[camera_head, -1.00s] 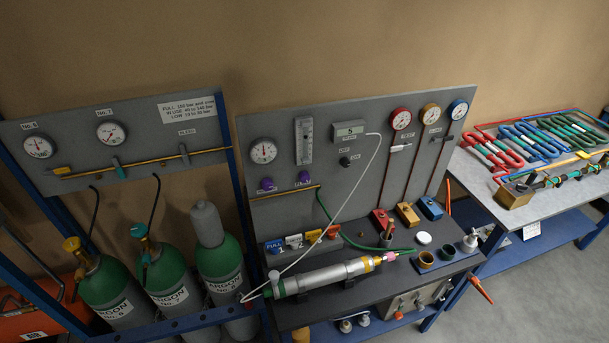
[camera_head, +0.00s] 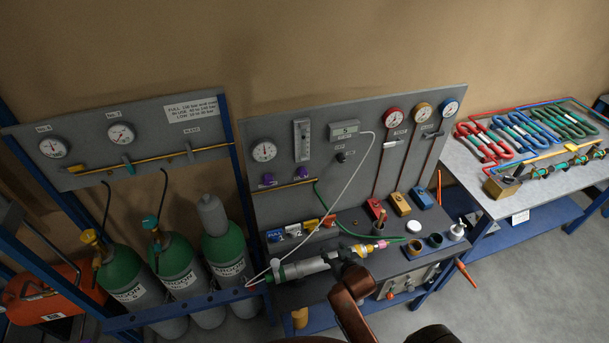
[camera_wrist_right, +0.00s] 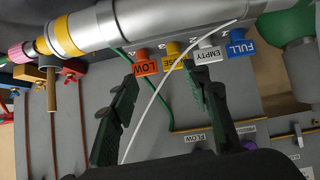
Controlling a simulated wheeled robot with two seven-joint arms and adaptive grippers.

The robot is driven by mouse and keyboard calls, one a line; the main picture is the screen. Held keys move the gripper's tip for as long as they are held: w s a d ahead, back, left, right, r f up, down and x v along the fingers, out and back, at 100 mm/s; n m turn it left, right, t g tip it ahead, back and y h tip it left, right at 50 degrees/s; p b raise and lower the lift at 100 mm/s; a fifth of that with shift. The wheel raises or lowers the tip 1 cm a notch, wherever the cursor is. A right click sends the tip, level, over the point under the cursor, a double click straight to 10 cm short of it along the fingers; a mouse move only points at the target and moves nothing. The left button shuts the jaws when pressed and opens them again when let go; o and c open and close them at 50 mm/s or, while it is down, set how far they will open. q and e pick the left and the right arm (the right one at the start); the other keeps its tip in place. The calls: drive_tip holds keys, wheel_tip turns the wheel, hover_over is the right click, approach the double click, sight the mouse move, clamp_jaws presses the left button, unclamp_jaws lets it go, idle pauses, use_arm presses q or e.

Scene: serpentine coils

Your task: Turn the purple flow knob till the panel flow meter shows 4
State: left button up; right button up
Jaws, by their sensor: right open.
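Two purple knobs sit low on the grey panel (camera_head: 380,165). The right one (camera_head: 303,172), under the upright clear flow tube (camera_head: 302,140), appears to be the flow knob; its FLOW label (camera_wrist_right: 197,138) shows in the right wrist view, the knob itself hidden there. The other purple knob (camera_head: 268,180) is further left and shows partly in the wrist view (camera_wrist_right: 249,144). The tube's reading is too small to tell; the box display (camera_head: 345,130) seems to show 5. My right gripper (camera_wrist_right: 162,65) is open and empty, in front of the panel. My left gripper is not in view.
A silver cylinder (camera_wrist_right: 150,20) lies across the bench at my right gripper. A white cable (camera_head: 366,160) loops down before the panel. Coloured tags (camera_head: 300,235) stand behind the cylinder. Green gas bottles (camera_head: 225,250) stand left, a coil table (camera_head: 465,180) right.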

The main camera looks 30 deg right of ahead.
drive_tip(key=w+d+r+m+t, duration=0.15)
drive_tip(key=w+r+t, duration=0.25)
drive_tip(key=w+r, duration=0.55)
drive_tip(key=t, duration=0.3)
approach(304, 175)
drive_tip(key=w+f, duration=0.1)
drive_tip(key=w, duration=0.1)
drive_tip(key=shift+t, duration=0.3)
drive_tip(key=w, duration=0.3)
drive_tip(key=w+d+p, duration=0.1)
drive_tip(key=w, duration=0.2)
drive_tip(key=shift+w+d+r, duration=0.1)
drive_tip(key=shift+d, duration=0.05)
drive_tip(key=shift+w+d, duration=0.1)
drive_tip(key=shift+w, duration=0.35)
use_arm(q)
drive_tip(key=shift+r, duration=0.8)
use_arm(e)
drive_tip(key=shift+c, duration=0.7)
drive_tip(key=c, duration=1)
drive_tip(key=shift+n, duration=0.25)
